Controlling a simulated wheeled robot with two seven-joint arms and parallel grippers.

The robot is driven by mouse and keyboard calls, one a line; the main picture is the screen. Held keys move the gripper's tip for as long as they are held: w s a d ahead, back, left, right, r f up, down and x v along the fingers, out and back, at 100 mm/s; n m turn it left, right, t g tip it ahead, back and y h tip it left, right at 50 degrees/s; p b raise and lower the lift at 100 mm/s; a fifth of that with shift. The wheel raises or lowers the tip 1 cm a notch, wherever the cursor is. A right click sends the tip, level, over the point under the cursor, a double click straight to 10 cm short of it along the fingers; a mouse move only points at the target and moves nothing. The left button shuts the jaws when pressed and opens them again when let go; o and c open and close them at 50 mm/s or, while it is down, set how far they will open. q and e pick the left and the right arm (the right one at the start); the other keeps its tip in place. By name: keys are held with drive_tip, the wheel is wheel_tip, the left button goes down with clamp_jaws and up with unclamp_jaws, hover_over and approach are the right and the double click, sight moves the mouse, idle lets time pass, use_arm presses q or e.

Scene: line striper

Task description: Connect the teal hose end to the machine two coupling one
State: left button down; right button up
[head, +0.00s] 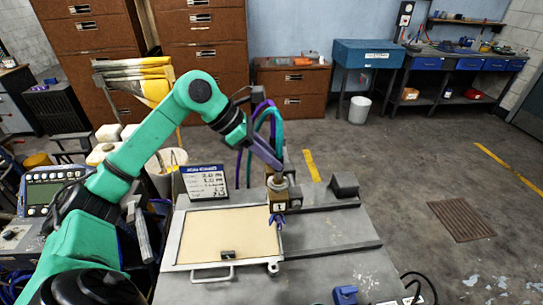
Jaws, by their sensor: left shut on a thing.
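My left gripper (275,165) reaches down from the upper left, at the end of my green arm, over the machine's flat top. It is shut on what appears to be the teal hose end, small and partly hidden by the gripper. The teal hose (279,125) arches beside my wrist, close to a purple hose (258,108). Just below the gripper is a brass-coloured fitting (278,185) on a small block (278,203). I cannot tell whether the hose end touches this fitting, or which coupling it is. My right gripper is not in view.
A label sign (204,182) stands left of the block. A tan panel with a handle (225,240) lies in front. A dark grey block (344,185) sits to the right. Open floor (400,190) lies farther right, with a drain grate (461,220).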

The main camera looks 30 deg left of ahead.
use_arm(q)
drive_tip(key=shift+f+b, duration=0.9)
drive_tip(key=shift+f, duration=0.05)
drive_tip(key=c, duration=0.6)
unclamp_jaws()
drive_tip(key=shift+r, duration=0.1)
drive_tip(key=o, duration=0.3)
drive_tip(key=shift+a+r, duration=0.1)
drive_tip(key=v, duration=0.6)
drive_tip(key=shift+s+a+r, duration=0.2)
drive_tip(key=shift+r, duration=0.1)
